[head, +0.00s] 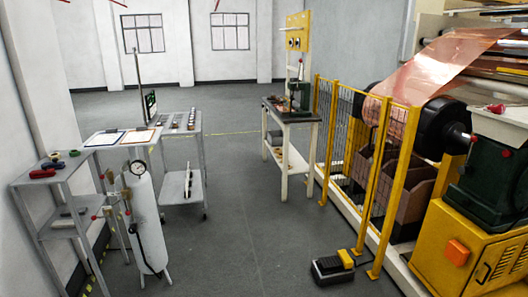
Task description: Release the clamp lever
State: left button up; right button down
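No part in the head view can be told for certain as the clamp lever. A red knob (495,107) sits on the pale block of the foil machine at the right. Another small red tip (473,138) shows at the end of the shaft by the black roll hub (446,125). Copper foil (450,58) runs from the roll up to the upper right. Neither of my grippers is in view.
A yellow mesh fence (380,180) stands before the roll. A foot pedal (333,266) lies on the floor near it. A white cylinder with a gauge (147,215), a grey shelf (60,170) and a cart (185,132) stand left. The middle floor (245,220) is clear.

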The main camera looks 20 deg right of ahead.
aim_at(464, 169)
jog(key=i+z, duration=0.3)
jog(key=i, duration=0.35)
jog(key=i+z, duration=0.25)
jog(key=i, duration=0.35)
jog(key=i+j+z, duration=0.3)
jog(key=i, duration=0.35)
jog(key=i+l+z, duration=0.35)
jog(key=i+l, duration=0.2)
jog(key=i, duration=0.25)
jog(key=i+l+z, duration=0.2)
jog(key=i, duration=0.2)
jog(key=i+l, duration=0.2)
jog(key=l, duration=0.15)
jog(key=z, duration=0.05)
